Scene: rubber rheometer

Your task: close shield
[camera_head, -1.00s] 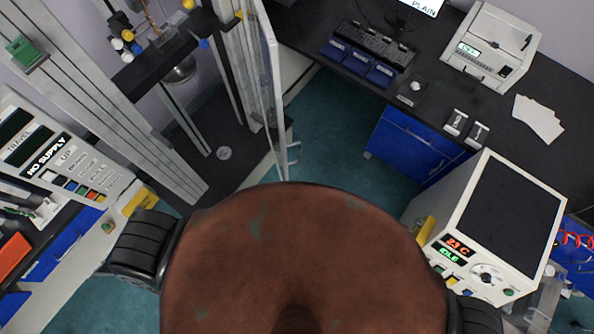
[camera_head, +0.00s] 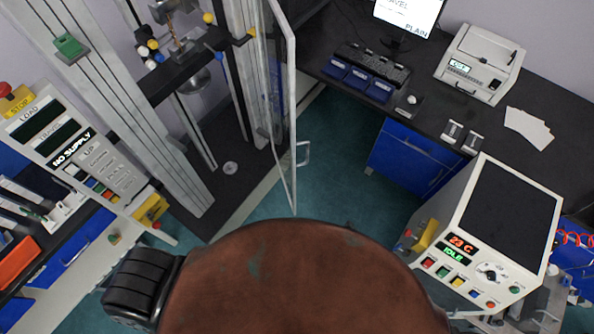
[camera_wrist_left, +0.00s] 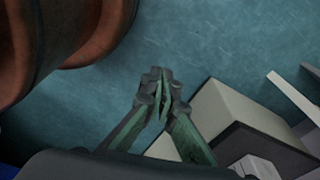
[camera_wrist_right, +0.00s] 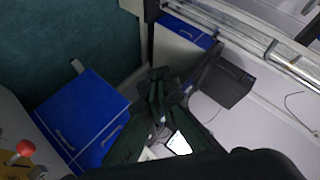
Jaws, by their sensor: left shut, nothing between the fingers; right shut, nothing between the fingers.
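The shield (camera_head: 284,110) is a clear panel with a pale frame, in the upper middle of the head view. It stands swung out from the tall test frame (camera_head: 110,95) and is open. Its handle (camera_head: 303,153) is on the right side, low down. My right gripper (camera_wrist_right: 158,84) is shut and empty in the right wrist view, apart from anything I can make out. My left gripper (camera_wrist_left: 160,82) is shut and empty in the left wrist view, above the teal floor. I cannot clearly make out either gripper's fingers in the head view.
A white instrument (camera_head: 455,215) with a dark top stands at the right. A black bench (camera_head: 450,100) with blue drawers (camera_head: 412,155) is at the back, holding a printer (camera_head: 478,65). A control panel (camera_head: 70,150) is at the left. Teal floor (camera_head: 345,180) is open between them.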

